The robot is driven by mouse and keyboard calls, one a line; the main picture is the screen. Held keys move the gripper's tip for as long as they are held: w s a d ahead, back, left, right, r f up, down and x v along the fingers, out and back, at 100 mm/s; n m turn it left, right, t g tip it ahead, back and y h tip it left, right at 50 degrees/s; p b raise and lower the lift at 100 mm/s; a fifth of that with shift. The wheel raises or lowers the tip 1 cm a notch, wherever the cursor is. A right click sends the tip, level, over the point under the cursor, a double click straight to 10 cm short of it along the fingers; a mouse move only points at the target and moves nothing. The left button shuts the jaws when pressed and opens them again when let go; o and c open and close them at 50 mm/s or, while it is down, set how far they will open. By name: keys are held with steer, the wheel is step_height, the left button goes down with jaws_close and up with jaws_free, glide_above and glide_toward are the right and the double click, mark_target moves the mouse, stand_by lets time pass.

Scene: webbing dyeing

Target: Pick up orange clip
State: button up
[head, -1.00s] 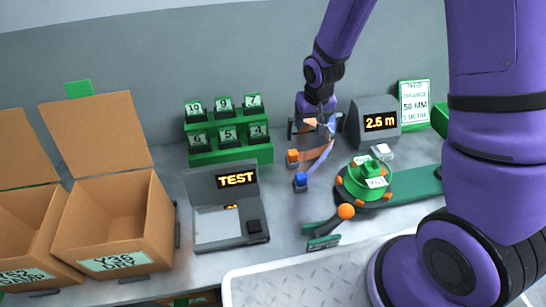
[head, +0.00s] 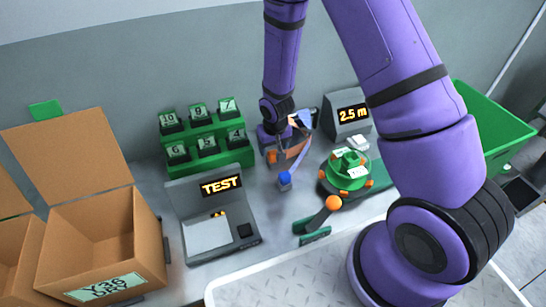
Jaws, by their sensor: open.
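The small orange clip (head: 272,157) is on the grey worktop, at one end of an orange strap. It is partly covered by my gripper (head: 270,149), which points down over it. The jaws are open. The fingertips are small and partly hidden, so I cannot tell whether they are around the clip or just above it. A blue clip (head: 285,179) is just in front and to the right, at the end of a blue-grey strap.
A TEST device (head: 221,186) and green numbered rack (head: 205,141) stand to the left. A green reel (head: 347,171), orange-knobbed lever (head: 333,203) and 2.5 m display (head: 352,114) are to the right. Cardboard boxes (head: 95,240) are far left.

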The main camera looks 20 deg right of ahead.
mark_target(273, 152)
steer(key=shift+w+d+f, duration=0.1)
steer(key=shift+w+f, duration=0.15)
steer(key=shift+f, duration=0.95)
steer(key=shift+w+d+f, duration=0.1)
steer(key=shift+w+f, duration=0.1)
steer(key=shift+f, duration=0.95)
steer(key=c, duration=1)
steer(key=shift+r, duration=0.1)
